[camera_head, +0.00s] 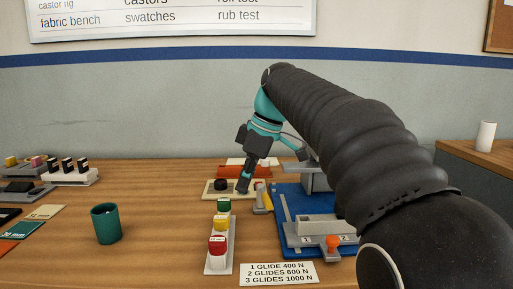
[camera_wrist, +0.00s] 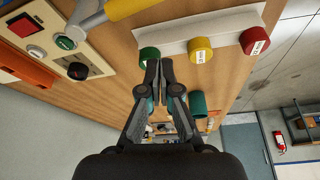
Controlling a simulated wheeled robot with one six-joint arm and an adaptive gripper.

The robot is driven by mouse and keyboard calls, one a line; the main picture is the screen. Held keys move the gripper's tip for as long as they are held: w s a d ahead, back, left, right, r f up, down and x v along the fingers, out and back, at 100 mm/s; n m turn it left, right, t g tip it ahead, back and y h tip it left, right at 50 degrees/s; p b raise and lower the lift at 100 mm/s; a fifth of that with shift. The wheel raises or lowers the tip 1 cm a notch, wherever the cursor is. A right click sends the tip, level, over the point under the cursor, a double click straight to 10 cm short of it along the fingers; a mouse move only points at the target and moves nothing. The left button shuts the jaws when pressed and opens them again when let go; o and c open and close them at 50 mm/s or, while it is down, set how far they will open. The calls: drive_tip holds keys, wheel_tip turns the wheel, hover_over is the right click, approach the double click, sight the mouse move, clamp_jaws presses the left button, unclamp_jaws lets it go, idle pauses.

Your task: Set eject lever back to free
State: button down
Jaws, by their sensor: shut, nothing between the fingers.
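A lever with a yellow handle (camera_head: 266,197) stands beside the blue base of a fixture; its handle also shows at the top of the wrist view (camera_wrist: 126,8). A lever with an orange knob (camera_head: 332,243) sits at the fixture's front, by a grey block marked 1 and 2. I cannot tell for certain which is the eject lever, and no "free" mark is readable. My gripper (camera_head: 244,187) points down over the cream control panel (camera_head: 213,194), left of the yellow handle. Its fingers (camera_wrist: 159,66) are shut and empty. I cannot tell whether they touch the panel.
A white rack (camera_head: 217,263) holds green, yellow and red capped pieces just in front of my gripper. A teal cup (camera_head: 106,224) stands left on clear bench. The blue fixture base (camera_head: 291,239) is at right, partly behind my arm. A load card (camera_head: 279,274) lies in front.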

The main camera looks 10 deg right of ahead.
drive_tip(key=v, duration=0.8)
drive_tip(key=shift+w, duration=0.5)
drive_tip(key=shift+d, duration=0.1)
